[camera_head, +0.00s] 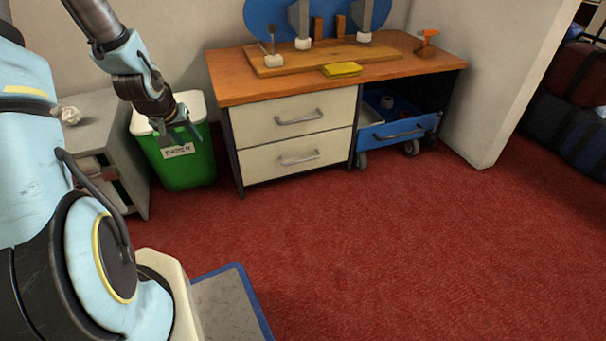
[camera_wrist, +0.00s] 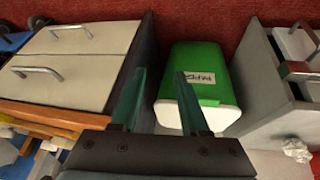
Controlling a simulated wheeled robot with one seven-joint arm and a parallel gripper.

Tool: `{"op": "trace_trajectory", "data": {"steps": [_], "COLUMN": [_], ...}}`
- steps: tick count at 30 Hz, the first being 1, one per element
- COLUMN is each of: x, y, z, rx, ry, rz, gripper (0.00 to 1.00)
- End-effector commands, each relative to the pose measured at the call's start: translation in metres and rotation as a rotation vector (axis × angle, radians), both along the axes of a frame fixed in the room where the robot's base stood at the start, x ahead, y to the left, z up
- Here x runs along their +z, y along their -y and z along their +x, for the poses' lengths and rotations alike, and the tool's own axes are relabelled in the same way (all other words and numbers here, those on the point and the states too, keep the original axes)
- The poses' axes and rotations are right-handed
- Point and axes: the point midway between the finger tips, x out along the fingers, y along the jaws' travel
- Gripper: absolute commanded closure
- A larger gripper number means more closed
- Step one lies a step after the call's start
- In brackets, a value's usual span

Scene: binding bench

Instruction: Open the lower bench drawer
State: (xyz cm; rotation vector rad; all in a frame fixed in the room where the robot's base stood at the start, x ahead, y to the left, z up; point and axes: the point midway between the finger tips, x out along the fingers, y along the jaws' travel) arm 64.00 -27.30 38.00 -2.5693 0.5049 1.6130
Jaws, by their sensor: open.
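The bench (camera_head: 230,93) has a wooden top and two white drawers under its left half. The lower drawer (camera_head: 290,161) has a metal bar handle (camera_head: 300,160) and looks shut, as does the upper drawer (camera_head: 300,110). In the wrist view the lower drawer (camera_wrist: 95,38) and its handle (camera_wrist: 70,30) lie at the upper left. My gripper (camera_head: 180,138) is in front of the green bin, left of the drawers and apart from them. In the wrist view my gripper (camera_wrist: 160,95) has its fingers spread, with nothing between them.
A green bin (camera_head: 180,165) with a paper label stands left of the bench. A grey cabinet (camera_head: 95,120) with a crumpled paper ball (camera_head: 71,115) is farther left. A blue wheeled cart (camera_head: 400,128) sits under the bench's right half. Red carpet before the drawers is clear.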

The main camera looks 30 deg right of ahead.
Motion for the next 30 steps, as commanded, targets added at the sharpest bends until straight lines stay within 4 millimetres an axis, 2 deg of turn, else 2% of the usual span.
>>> {"op": "trace_trajectory", "data": {"steps": [1, 6, 9, 15, 21, 24, 30], "x": [-0.026, -0.08, -0.108, -0.151, -0.186, -0.199, -0.22], "y": [0.017, 0.079, 0.114, 0.172, 0.22, 0.238, 0.257], "z": [0.009, 0.028, 0.032, 0.028, 0.012, 0.002, -0.02], "rx": [-0.018, -0.061, -0.069, -0.057, -0.004, 0.041, 0.139], "ry": [0.004, 0.038, 0.048, 0.054, 0.05, 0.047, 0.047], "rz": [-0.045, -0.228, -0.352, -0.594, -0.863, -1.005, -1.251], "gripper": [0.55, 0.55, 0.55, 0.55, 0.55, 0.55, 0.55]}}
